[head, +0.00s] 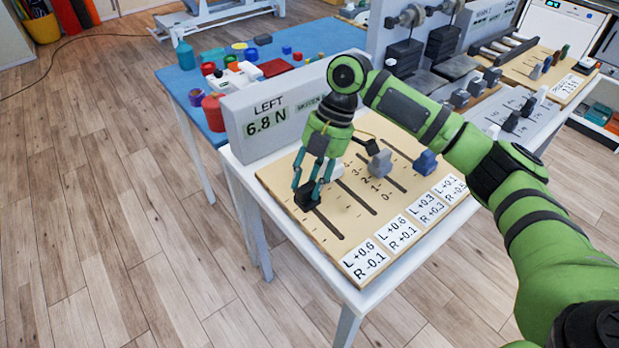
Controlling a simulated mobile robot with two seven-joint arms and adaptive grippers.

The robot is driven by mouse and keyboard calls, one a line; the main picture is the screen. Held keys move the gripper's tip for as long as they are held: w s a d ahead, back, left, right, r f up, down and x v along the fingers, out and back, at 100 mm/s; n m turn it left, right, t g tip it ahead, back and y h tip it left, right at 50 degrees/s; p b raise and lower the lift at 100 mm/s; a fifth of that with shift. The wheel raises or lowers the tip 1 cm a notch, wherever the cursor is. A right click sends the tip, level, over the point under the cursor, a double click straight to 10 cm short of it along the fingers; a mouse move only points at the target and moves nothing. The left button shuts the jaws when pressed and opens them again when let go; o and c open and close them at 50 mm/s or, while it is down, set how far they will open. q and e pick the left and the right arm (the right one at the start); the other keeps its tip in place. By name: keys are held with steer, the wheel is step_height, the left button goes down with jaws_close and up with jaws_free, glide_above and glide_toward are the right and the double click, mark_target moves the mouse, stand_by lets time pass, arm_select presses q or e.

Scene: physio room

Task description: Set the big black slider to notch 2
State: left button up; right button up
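The big black slider (306,198) is on the tan slider board (291,232). It sits near the far end of the leftmost slot, with bare slot running from it toward the front. No readable number shows beside this slot. My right gripper (307,190) points down at it, a finger on either side, at knob height. The fingers look close to its sides, but I cannot tell whether they press on it. The grey display (268,123) behind the board reads LEFT 6.8 N. My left gripper is not in view.
White (336,170), grey (380,163) and blue (426,162) sliders stand on the same board. Number cards (364,261) line its front edge. A blue table (196,77) with small items is behind. More weights and sliders stand at right. The floor at left is clear.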

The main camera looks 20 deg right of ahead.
mark_target(318, 208)
steer(key=shift+s, duration=0.1)
jaws_close()
steer(key=s+p, duration=0.2)
steer(key=s, duration=0.1)
steer(key=shift+d, duration=0.4)
steer(key=shift+s, duration=0.1)
steer(key=shift+f, duration=0.1)
steer(key=o, duration=0.9)
jaws_free()
steer(key=shift+w, duration=0.25)
